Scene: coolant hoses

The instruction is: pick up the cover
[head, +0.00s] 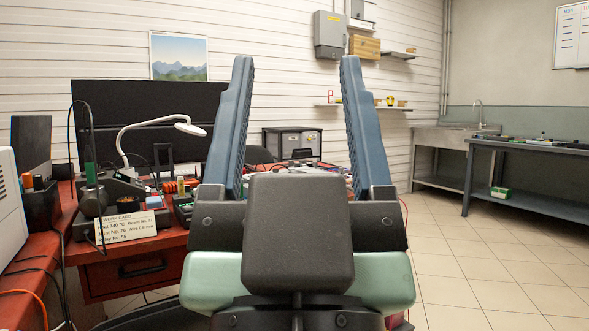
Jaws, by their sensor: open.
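My gripper (297,64) fills the middle of the head view, close to the camera. Its two long blue-grey fingers point up and stand wide apart. Only the room behind shows between them, and nothing is held. I cannot make out a cover anywhere in this view. My gripper and its dark wrist block hide part of the bench behind.
A red workbench (122,270) at left carries a magnifier lamp (190,130), a work card (128,226) and several tools. A dark table (525,185) and a steel sink (445,138) stand at right. The tiled floor (500,270) at right is clear.

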